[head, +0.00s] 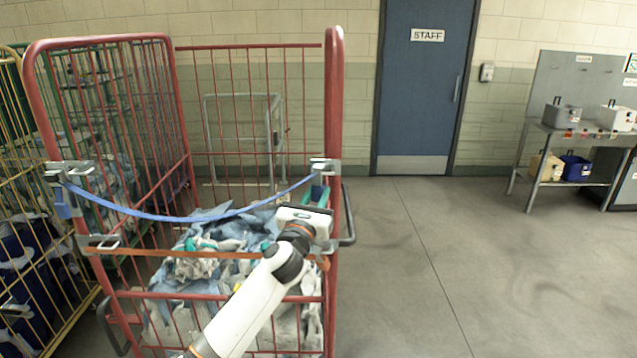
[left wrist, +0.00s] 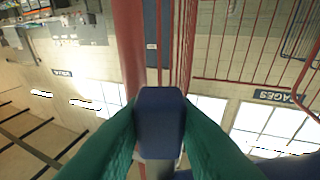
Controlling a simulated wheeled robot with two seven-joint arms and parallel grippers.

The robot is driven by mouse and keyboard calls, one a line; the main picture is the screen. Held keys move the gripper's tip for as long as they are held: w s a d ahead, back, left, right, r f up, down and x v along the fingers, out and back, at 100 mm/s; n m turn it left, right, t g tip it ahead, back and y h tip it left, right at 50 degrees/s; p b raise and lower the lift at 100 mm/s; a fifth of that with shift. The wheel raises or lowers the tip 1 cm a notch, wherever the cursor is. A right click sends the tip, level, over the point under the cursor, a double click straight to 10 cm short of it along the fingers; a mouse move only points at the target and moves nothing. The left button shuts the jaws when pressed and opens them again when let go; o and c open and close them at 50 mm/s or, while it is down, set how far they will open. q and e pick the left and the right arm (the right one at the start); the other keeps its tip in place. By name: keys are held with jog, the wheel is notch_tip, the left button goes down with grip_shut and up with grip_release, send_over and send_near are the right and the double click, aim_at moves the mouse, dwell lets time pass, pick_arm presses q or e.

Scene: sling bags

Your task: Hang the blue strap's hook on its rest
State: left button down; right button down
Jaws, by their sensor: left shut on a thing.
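The blue strap (head: 225,216) sags across the front of a red roll cage, from the left post to the right post. My left gripper (head: 316,194) is at the right post, with green fingers pointing up. In the left wrist view the fingers are shut on a dark blue block (left wrist: 160,122) at the strap's end, close to the red post (left wrist: 130,45). A grey metal bracket (head: 325,165) sits on the right post just above the fingers. The hook itself is too small to make out, and I cannot tell whether it touches the bracket. My right gripper is not in view.
An orange strap (head: 190,254) spans the cage lower down, behind my left arm. Crumpled laundry (head: 215,245) fills the cage (head: 335,110). A yellow cage (head: 35,260) stands at the left. Floor to the right is clear, up to a table (head: 560,130).

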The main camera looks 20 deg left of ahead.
aim_at(316, 188)
pick_arm(q)
jog(key=shift+r+p, duration=0.6)
jog(key=shift+r, duration=0.2)
jog(key=shift+s, duration=0.1)
jog(key=shift+r+p+v, duration=0.15)
jog(key=shift+p+v, duration=0.3)
jog(key=shift+v, duration=0.45)
jog(key=shift+r+p+v, duration=0.15)
jog(key=shift+p+v, duration=0.25)
jog(key=shift+v, duration=0.55)
jog(key=shift+s+a+p, duration=0.1)
jog(key=shift+s+p, duration=0.6)
jog(key=shift+s, duration=1.4)
